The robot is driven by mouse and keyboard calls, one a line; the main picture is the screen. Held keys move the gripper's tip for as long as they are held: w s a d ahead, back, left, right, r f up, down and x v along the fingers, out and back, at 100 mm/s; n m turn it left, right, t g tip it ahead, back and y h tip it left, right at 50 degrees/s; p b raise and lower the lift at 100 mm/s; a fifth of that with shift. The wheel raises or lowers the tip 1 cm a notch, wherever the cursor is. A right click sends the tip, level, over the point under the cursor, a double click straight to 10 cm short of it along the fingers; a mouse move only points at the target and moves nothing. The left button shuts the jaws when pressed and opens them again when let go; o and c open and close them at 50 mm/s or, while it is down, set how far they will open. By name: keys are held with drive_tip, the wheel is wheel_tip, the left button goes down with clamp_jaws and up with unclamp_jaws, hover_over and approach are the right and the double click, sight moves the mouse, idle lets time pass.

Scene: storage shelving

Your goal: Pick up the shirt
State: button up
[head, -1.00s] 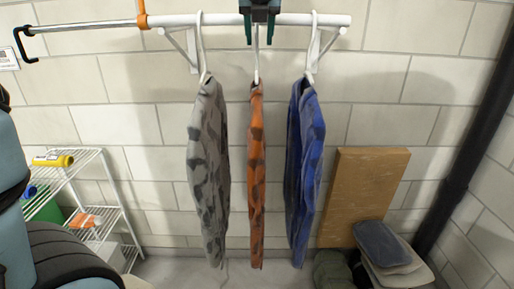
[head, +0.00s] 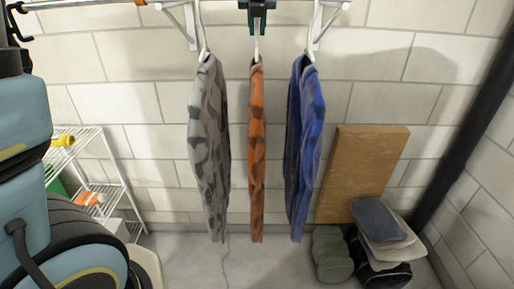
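Three patterned shirts hang in a row on white hangers: a grey one (head: 209,145) at left, an orange one (head: 257,150) in the middle and a blue one (head: 304,145) at right. My gripper (head: 257,30) is at the top edge, directly above the orange shirt. Its fingers are close together around the upper part of that shirt's white hanger (head: 257,50) and look shut on it. The upper part of the gripper is cut off by the frame edge.
White brackets (head: 325,22) flank the hangers against a block wall. A wire shelf (head: 105,160) and blue-grey luggage (head: 30,190) stand at left. A brown board (head: 362,170), folded cloths (head: 385,225) and a green roll (head: 331,255) are at right. The floor below the shirts is clear.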

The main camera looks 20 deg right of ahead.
clamp_jaws()
drive_tip(key=shift+r, duration=0.15)
idle(1.1)
